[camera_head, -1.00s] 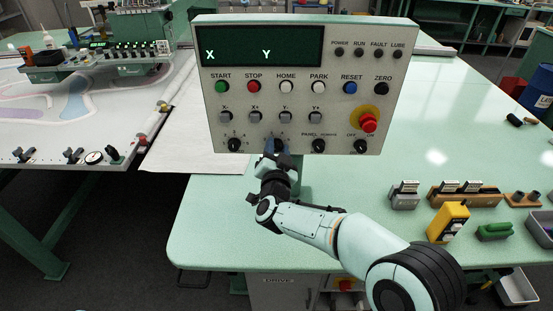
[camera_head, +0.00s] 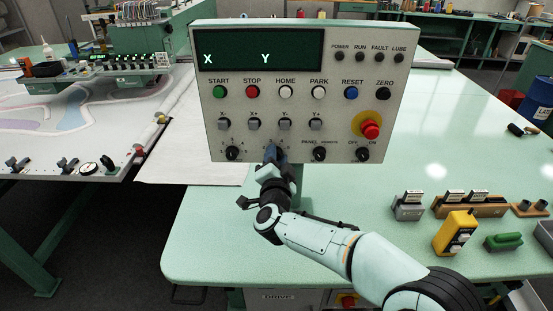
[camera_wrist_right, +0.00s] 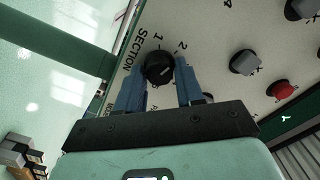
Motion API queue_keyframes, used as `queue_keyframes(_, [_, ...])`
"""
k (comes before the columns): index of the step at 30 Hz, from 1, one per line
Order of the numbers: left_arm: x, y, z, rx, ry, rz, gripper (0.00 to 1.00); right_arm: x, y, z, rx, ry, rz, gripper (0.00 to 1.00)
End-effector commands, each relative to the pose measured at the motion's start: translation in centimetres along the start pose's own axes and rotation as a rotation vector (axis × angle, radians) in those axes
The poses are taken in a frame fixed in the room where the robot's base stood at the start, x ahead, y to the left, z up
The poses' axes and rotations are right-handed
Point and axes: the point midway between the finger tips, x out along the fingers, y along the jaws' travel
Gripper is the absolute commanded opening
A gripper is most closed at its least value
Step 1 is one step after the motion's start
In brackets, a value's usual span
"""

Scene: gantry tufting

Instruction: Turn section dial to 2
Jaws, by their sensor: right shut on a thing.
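The section dial (camera_wrist_right: 160,68) is a round black knob on the pale control panel (camera_head: 210,120), beside the printed word SECTION and the numbers 1 and 2. My right gripper (camera_wrist_right: 161,71) is shut on it, with one blue finger on each side. A light mark shows on the knob, but I cannot tell for sure which number it points to. In the head view my right gripper (camera_head: 274,153) is at the panel's lower row and hides most of the dial. My left gripper is not in view.
Other black dials flank the gripper, one at left (camera_head: 232,153) and one at right (camera_head: 319,153). Jog switches (camera_head: 285,124) sit just above. A red emergency button (camera_head: 370,130) is at the panel's right.

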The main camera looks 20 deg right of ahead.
Motion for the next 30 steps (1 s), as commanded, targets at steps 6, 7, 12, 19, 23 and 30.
queue_keyframes(6, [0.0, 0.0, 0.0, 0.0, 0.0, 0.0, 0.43, 0.0, -0.1, -0.1, 0.0, 0.003, -0.001, 0.61])
queue_keyframes(7, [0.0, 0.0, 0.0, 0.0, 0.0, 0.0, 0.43, 0.0, -0.1, -0.1, 0.0, 0.002, -0.001, 0.61])
queue_keyframes(12, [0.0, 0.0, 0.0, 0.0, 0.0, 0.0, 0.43, 0.0, 0.0, -0.1, -0.001, 0.001, -0.001, 0.61])
queue_keyframes(19, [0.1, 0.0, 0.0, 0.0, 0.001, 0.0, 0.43, -1.5, -0.1, -0.1, 0.001, 0.0, -0.001, 0.61])
queue_keyframes(23, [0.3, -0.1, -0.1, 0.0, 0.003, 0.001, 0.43, -4.1, -0.1, 0.0, 0.0, -0.002, -0.003, 0.61])
queue_keyframes(30, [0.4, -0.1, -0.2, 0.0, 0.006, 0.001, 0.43, -9.5, -0.1, -0.1, 0.0, 0.0, -0.003, 0.61])
